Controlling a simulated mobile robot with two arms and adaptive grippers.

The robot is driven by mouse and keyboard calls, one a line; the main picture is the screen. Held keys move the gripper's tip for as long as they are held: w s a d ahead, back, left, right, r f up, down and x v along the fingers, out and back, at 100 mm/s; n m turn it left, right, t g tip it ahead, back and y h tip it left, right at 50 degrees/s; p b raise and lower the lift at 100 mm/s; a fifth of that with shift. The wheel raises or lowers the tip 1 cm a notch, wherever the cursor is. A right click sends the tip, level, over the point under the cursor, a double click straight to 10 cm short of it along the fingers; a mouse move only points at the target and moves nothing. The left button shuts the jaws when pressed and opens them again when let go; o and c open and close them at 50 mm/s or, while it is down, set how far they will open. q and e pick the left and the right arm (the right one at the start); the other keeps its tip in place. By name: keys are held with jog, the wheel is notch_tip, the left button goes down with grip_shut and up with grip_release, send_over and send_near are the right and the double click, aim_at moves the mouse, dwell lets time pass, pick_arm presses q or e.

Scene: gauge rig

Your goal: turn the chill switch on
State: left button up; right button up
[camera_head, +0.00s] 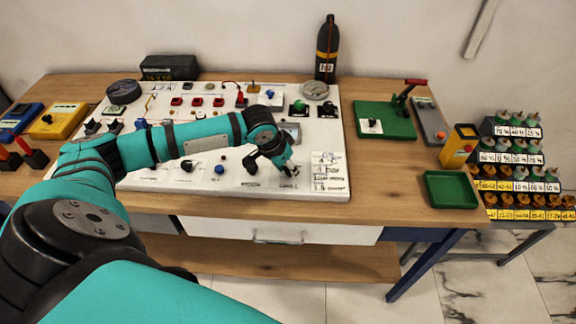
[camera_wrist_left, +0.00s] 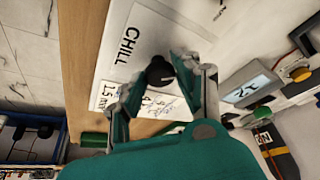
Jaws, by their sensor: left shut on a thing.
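The chill switch (camera_wrist_left: 160,71) is a round black knob with a pale mark on its face, on the white panel. The word CHILL (camera_wrist_left: 130,42) is printed on a label beside it in the left wrist view. My left gripper (camera_wrist_left: 158,77) has its two fingers on either side of the knob and is shut on it. In the head view my left gripper (camera_head: 290,170) is at the front right part of the panel, and it mostly hides the knob there. My right gripper is in neither view.
The white panel (camera_head: 330,195) carries several other switches, knobs and gauges. A handwritten card (camera_head: 327,170) lies right of my gripper. A green press stand (camera_head: 385,121), a green tray (camera_head: 450,190) and a black bottle (camera_head: 326,50) stand around it. Bare wood lies along the front edge.

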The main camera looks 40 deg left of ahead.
pick_arm(q)
grip_shut()
jog(key=shift+a+r+m+h+p, duration=0.15)
jog(key=shift+m+h+p, duration=0.25)
jog(key=shift+m+p, duration=0.65)
jog(key=shift+m+g+h+p, duration=0.3)
jog(key=shift+m+p, duration=0.15)
jog(key=shift+m, duration=0.3)
jog(key=shift+w+m+h, duration=0.15)
jog(key=shift+m+h, duration=0.15)
jog(key=shift+m, duration=0.7)
jog(key=m, duration=0.1)
jog(key=m+g+h+b, duration=0.1)
jog(key=m, duration=0.1)
jog(key=shift+w+f+m, duration=0.1)
jog(key=shift+f+m, duration=0.1)
jog(key=shift+m, duration=0.1)
jog(key=shift+w+a+m+g+h+b, duration=0.15)
jog(key=shift+m+g+b, duration=0.35)
jog(key=shift+m, duration=0.65)
jog(key=shift+s+m+g+h+b, duration=0.15)
jog(key=shift+m+g+b, duration=0.35)
jog(key=shift+m, duration=0.65)
jog(key=shift+w+r, duration=0.1)
